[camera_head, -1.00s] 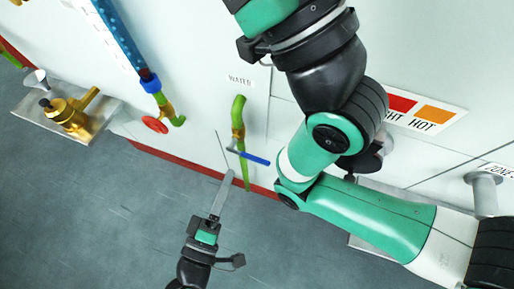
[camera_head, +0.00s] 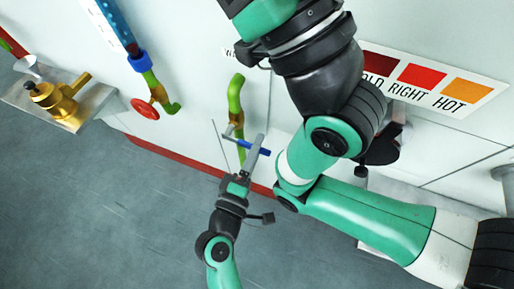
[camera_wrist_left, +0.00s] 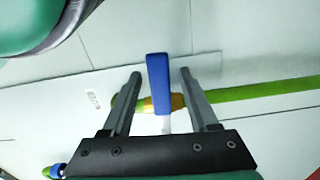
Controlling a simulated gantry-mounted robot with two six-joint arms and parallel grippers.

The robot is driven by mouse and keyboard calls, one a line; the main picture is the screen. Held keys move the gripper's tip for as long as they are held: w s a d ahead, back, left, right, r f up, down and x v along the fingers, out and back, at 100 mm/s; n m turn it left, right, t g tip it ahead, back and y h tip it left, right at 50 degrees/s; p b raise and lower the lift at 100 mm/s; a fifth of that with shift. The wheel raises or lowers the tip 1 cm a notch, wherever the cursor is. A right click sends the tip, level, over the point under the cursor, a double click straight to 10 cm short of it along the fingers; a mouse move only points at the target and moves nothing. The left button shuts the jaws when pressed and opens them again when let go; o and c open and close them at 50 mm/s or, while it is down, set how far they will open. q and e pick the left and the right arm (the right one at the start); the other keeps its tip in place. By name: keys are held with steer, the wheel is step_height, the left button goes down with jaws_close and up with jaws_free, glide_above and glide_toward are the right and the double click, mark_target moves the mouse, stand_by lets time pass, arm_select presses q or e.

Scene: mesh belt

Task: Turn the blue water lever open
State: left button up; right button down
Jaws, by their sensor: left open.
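The blue water lever (camera_head: 265,152) sits on a brass valve (camera_head: 238,119) in a green pipe (camera_head: 236,95) on the pale wall panel. My left gripper (camera_head: 259,140) is at the lever, its fingers overlapping it in the head view. In the left wrist view, the blue lever (camera_wrist_left: 158,82) stands between the two open fingers of my left gripper (camera_wrist_left: 160,72), with a visible gap on each side. The brass valve body (camera_wrist_left: 176,102) shows behind the lever. My right gripper is out of the picture.
A red round valve handle (camera_head: 145,108) on another green pipe (camera_head: 172,107) is to the left. A brass fitting (camera_head: 60,101) stands on a metal shelf at far left. My other arm crosses close to the right of the lever. Open floor lies below.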

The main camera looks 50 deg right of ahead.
arm_select(q)
steer(key=shift+d, duration=0.3)
steer(key=shift+c, duration=0.3)
jaws_close()
steer(key=shift+w, duration=0.1)
stand_by(0.9)
